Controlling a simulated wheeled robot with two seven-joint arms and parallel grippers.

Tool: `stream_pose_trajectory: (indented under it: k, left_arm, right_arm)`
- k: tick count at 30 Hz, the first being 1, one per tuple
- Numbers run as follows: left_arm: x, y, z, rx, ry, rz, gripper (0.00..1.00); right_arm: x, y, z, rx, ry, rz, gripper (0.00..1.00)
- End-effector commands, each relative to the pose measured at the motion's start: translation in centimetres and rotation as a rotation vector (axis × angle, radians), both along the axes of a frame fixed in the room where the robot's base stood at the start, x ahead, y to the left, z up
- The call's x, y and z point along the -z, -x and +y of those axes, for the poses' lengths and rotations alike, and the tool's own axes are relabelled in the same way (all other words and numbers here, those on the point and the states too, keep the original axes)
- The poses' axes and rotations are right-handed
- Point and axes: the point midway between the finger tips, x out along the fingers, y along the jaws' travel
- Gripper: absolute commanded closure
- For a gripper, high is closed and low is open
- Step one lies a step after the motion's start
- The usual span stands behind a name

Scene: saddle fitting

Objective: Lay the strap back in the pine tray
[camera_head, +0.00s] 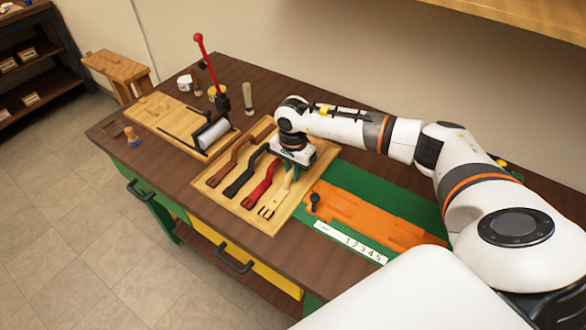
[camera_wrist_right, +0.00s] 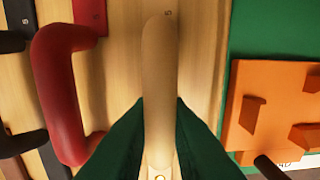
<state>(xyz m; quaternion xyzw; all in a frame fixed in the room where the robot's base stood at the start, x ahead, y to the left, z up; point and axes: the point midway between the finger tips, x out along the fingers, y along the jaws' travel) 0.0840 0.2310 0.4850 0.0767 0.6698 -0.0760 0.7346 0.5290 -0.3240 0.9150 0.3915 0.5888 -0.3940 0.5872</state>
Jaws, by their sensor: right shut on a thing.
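The pine tray (camera_head: 218,206) lies on the dark brown bench, and its bare wood floor also shows in the right wrist view (camera_wrist_right: 120,60). The cream strap (camera_head: 270,206) is over the rightmost part of the tray, its forked end toward the front edge. It runs lengthwise in the right wrist view (camera_wrist_right: 160,60). My right gripper (camera_head: 290,176) has its green fingers shut on both sides of this strap. I cannot tell whether the strap touches the tray floor. The wrist hides its far end in the head view. My left gripper is out of view.
Red (camera_head: 262,186), black (camera_head: 243,178) and brown (camera_head: 225,170) straps lie left of the cream one in the tray. An orange fixture (camera_head: 365,215) sits on a green mat to the right, behind a numbered strip (camera_head: 350,242). A red-lever press (camera_head: 210,130) stands behind left.

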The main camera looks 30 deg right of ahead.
Motion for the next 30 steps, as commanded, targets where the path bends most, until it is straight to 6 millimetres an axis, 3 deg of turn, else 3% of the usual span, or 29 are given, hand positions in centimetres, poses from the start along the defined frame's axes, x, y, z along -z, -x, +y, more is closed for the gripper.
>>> stream_pose_trajectory:
  k: [6, 7, 11, 23, 30]
  left_arm:
    - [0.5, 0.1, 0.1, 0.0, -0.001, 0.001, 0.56]
    - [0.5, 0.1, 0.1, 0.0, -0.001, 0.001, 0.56]
    - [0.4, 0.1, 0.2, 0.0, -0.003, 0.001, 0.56]
    - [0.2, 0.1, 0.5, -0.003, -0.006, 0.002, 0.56]
    - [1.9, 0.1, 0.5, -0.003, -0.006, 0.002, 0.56]
  right_arm:
    - [0.4, 0.0, 0.0, 0.0, 0.0, 0.0, 1.0]
    - [0.4, 0.0, 0.0, 0.0, 0.0, 0.0, 0.83]
    - [0.2, 0.0, 0.0, 0.0, 0.0, 0.0, 0.63]
    - [-0.4, -0.1, 0.0, 0.0, -0.001, -0.002, 0.63]
    - [-4.9, -0.1, 0.0, 0.0, 0.0, -0.008, 0.63]
